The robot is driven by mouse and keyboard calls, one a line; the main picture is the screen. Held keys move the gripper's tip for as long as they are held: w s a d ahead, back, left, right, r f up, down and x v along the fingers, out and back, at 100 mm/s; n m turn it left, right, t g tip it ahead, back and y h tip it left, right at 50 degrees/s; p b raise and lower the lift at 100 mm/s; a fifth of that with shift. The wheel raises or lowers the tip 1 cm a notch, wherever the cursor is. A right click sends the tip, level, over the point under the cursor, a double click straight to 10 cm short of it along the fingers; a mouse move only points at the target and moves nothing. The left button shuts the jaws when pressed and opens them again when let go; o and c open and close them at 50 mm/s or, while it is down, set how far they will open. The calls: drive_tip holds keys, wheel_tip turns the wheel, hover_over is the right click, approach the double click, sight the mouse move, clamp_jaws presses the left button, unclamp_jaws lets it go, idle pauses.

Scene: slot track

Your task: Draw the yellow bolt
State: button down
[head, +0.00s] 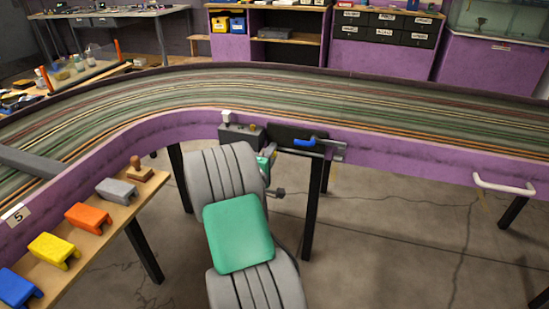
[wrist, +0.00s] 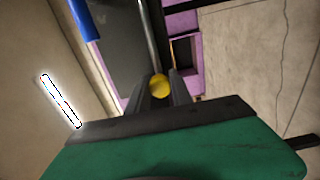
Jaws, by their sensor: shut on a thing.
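The yellow bolt shows in the wrist view as a round yellow knob (wrist: 159,85) between the two dark fingers of my gripper (wrist: 162,91), which is shut on it. In the head view my gripper (head: 269,158) is below the dark panel on the purple track wall, mostly behind my own arm. The yellow knob it holds cannot be made out there. How far the bolt is drawn cannot be told.
A blue handle (head: 305,142) on a metal bar is close right of my gripper. A grey box (head: 241,134) with small knobs is at its left. A white handle (head: 504,185) is farther right. A shelf (head: 150,187) with coloured blocks is at left.

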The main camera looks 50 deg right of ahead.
drive_tip(key=shift+w+a, duration=0.1)
drive_tip(key=shift+w, duration=0.05)
drive_tip(key=c, duration=1.1)
unclamp_jaws()
drive_tip(key=shift+w, duration=0.1)
drive_tip(key=shift+c, duration=0.2)
drive_tip(key=v, duration=0.8)
